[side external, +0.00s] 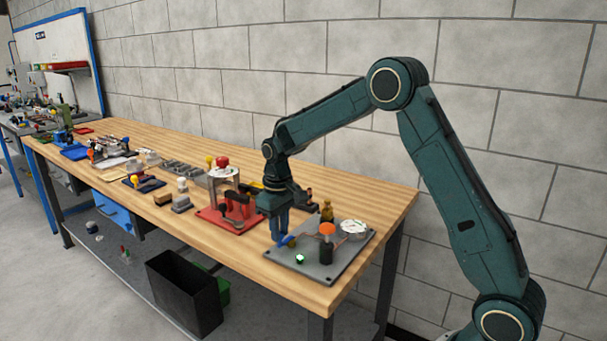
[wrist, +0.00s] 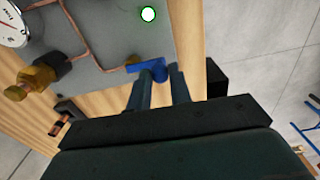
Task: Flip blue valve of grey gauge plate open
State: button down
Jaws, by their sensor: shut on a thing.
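The grey gauge plate (side external: 318,270) lies near the right end of the wooden table. It carries a round white gauge (side external: 354,227), a copper tube and a lit green lamp (side external: 299,259). The blue valve (wrist: 150,66) sits at the plate's edge in the wrist view, and it also shows in the side view (side external: 290,241). My gripper (side external: 280,236) points down over that edge of the plate. In the wrist view its fingers (wrist: 161,82) are shut on the blue valve's handle, one on each side. The fingers hide part of the valve.
An orange-topped black part (side external: 326,230) and a brass fitting (side external: 327,210) stand on the plate beside my gripper. A red fixture (side external: 230,217) stands to the left. Several other boards and parts lie farther left. A black bin (side external: 184,291) is below the table's front.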

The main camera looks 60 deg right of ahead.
jog(key=shift+s+n, duration=0.1)
jog(key=shift+n, duration=0.2)
jog(key=c, duration=1.3)
grip_release()
jog(key=shift+o, duration=0.2)
jog(key=shift+r, duration=0.1)
notch_tip(320, 180, up, 14)
jog(key=shift+f, duration=0.2)
